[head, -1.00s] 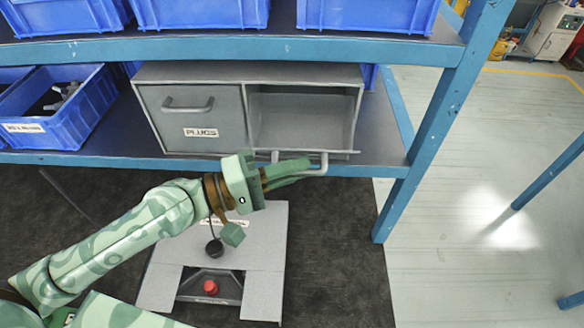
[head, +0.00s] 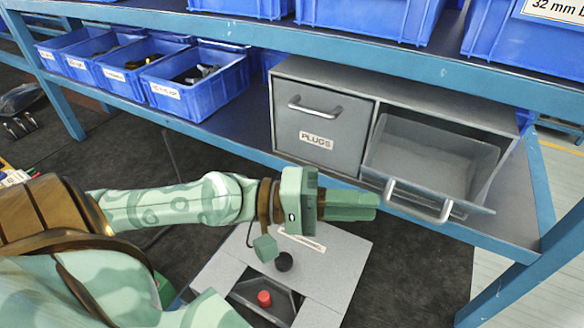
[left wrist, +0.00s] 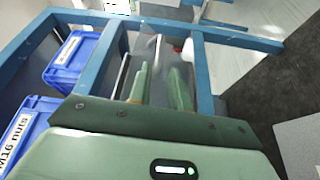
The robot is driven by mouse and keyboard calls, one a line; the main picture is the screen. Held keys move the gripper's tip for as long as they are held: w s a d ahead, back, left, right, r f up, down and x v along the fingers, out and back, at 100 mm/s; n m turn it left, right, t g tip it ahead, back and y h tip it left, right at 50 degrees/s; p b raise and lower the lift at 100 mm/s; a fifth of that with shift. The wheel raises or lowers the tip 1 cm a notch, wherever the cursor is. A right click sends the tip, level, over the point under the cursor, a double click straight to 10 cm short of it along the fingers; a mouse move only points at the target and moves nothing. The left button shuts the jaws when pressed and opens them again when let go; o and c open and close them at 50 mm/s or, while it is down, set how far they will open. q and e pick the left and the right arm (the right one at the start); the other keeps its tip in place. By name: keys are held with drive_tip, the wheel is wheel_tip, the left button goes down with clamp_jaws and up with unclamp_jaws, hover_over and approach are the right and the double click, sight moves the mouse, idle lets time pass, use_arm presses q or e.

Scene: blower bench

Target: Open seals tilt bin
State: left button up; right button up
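The grey two-bin cabinet stands on the blue shelf. Its right tilt bin (head: 436,160) is tipped open, with its front leaning outward and its grey, empty-looking inside showing. No label on this bin is visible. Its bar handle (head: 420,203) sticks out at the front, low over the shelf edge. The left bin, labelled PLUGS (head: 322,130), is shut. My left gripper (head: 376,204) is just left of the open bin's handle and looks apart from it. In the left wrist view its fingers (left wrist: 162,88) are parted with nothing clear between them. My right gripper is out of view.
Blue bins (head: 195,80) stand on the shelf left of the cabinet, and more sit on the shelf above. The blue shelf edge (head: 470,238) and a blue post (head: 530,262) are close to my arm. Below lies a grey panel with a red button (head: 264,298).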

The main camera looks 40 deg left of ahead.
use_arm(q)
drive_tip(key=v, duration=0.9)
drive_tip(key=shift+s+a, duration=0.3)
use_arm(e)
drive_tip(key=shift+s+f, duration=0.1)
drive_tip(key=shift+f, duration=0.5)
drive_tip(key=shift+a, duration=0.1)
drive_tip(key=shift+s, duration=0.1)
